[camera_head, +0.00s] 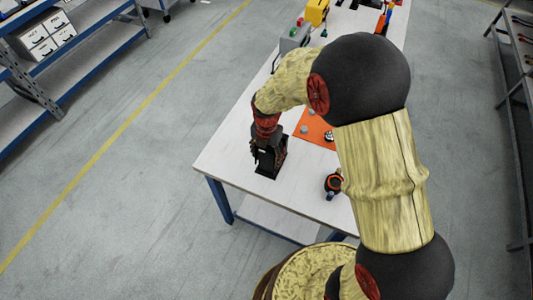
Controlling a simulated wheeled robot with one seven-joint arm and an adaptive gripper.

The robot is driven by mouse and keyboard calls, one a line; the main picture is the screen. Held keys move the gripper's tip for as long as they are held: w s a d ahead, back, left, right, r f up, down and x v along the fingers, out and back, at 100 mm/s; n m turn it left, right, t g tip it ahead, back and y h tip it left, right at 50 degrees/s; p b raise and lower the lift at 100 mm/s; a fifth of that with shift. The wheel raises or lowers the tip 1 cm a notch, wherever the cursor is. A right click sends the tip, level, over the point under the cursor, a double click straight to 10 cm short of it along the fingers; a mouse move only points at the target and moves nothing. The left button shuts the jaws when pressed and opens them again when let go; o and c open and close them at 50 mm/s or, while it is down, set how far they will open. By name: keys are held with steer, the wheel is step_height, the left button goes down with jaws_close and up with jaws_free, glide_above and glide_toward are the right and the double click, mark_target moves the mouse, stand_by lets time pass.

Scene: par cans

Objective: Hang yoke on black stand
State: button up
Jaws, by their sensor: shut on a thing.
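My gripper (265,157) is black and points down over the left front part of the white table. It is shut on a small dark thing, taken to be the yoke, whose outline blends into the fingers. A black stand (269,172) with a flat dark base is on the table right at the gripper, partly hidden by it. I cannot tell whether the yoke touches the stand.
A small black and orange object (333,184) sits near the table's front edge. An orange mat (313,128) with small grey pieces lies behind my arm. A grey box (291,42) and a yellow case (316,12) stand farther back. Shelves flank the table, across open floor.

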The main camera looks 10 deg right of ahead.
mark_target(267, 162)
steer(key=shift+f+b, duration=1.05)
steer(key=shift+f, duration=1.25)
steer(key=shift+w+f, duration=0.1)
steer(key=o, duration=0.9)
steer(key=o, duration=0.3)
steer(key=shift+o, duration=1.1)
